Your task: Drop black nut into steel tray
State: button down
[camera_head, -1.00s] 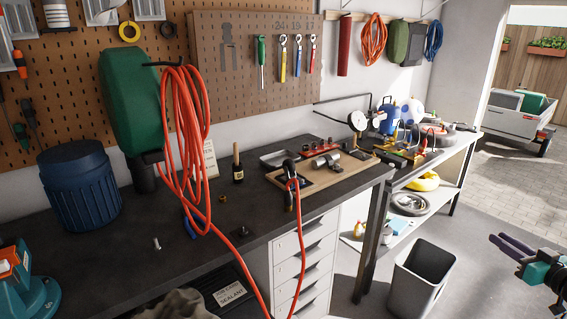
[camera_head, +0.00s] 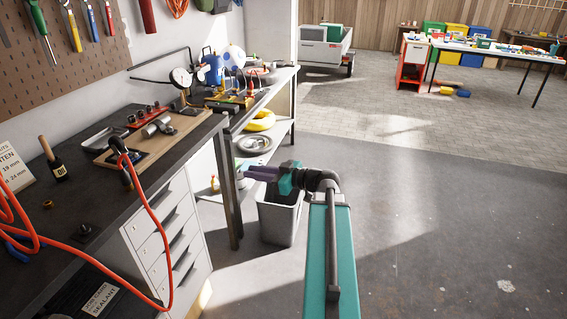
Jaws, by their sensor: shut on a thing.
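A small black piece (camera_head: 84,229) that looks like a nut lies on the dark bench top near its front edge. The shallow steel tray (camera_head: 98,139) sits farther back on the bench, left of the wooden board. My gripper (camera_head: 247,172) is out past the bench's right end, in front of the grey bin in the picture, with its purple fingers pointing left. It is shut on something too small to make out. Its fingertips are well apart from the tray and the black piece.
An orange hose (camera_head: 158,225) hangs over the front edge. A wooden board (camera_head: 165,140) holds metal parts. A grey bin (camera_head: 279,222) stands on the floor. The floor to the right is clear.

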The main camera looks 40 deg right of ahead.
jog(key=w+a+f+n+g+y, duration=0.1)
jog(key=a+f+n+g+y, duration=0.1)
jog(key=a, duration=0.8)
jog(key=w+a+f+n+g+y, duration=0.1)
jog(key=a+f+n+g+y, duration=0.1)
jog(key=a, duration=0.9)
jog(key=w+a+f+n+g+y, duration=0.1)
jog(key=w+a+f+n+y, duration=0.1)
jog(key=a, duration=0.9)
jog(key=shift+f+g+y, duration=0.4)
jog(key=shift+f, duration=0.15)
jog(key=shift+w+d, duration=0.1)
jog(key=shift+d, duration=0.05)
